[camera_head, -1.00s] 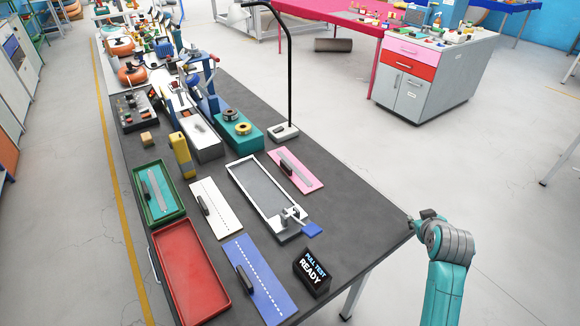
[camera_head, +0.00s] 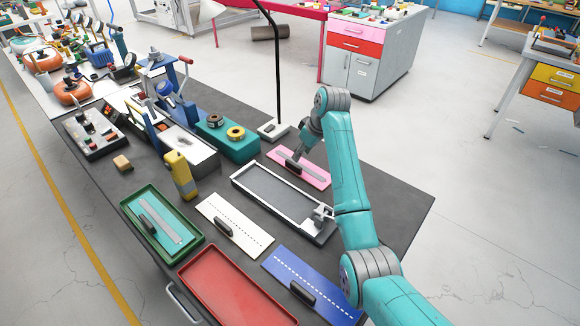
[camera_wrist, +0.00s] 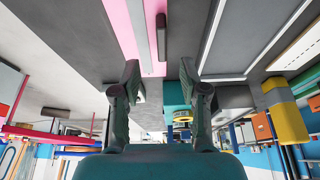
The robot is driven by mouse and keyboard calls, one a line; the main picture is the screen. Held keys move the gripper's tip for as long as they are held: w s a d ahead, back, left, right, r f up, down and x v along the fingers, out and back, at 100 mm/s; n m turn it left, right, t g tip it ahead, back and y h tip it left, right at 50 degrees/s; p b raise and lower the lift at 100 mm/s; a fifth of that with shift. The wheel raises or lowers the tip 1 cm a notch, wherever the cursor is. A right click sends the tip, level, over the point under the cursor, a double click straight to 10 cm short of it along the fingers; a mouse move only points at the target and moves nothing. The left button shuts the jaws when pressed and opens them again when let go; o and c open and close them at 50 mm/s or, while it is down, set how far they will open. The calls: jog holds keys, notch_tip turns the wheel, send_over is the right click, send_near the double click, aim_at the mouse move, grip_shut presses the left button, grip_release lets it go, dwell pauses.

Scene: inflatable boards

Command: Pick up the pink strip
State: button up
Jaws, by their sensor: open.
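The pink strip (camera_head: 318,180) lies flat on the dark bench, beyond the white-framed tray. It bears a long grey band and a dark grip block. My gripper (camera_head: 299,152) is over its far part in the head view, and the arm hides some of what is nearby. In the wrist view the pink strip (camera_wrist: 150,42) is at the top, with its dark block (camera_wrist: 161,37) lying ahead of the gap between the fingers. My gripper (camera_wrist: 160,72) is open there, with nothing between its fingertips.
The white-framed tray (camera_head: 240,182) lies beside the strip. A teal block with rolls (camera_head: 240,151) and a lamp base (camera_head: 273,130) stand close behind it. White (camera_head: 215,215) and blue (camera_head: 285,262) strips lie nearer. The bench's right edge is free.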

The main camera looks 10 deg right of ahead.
aim_at(294, 164)
jog(key=shift+x, duration=3.9)
jog(key=shift+a, duration=0.15)
jog(key=shift+r, duration=0.1)
jog(key=shift+c, duration=0.3)
grip_shut()
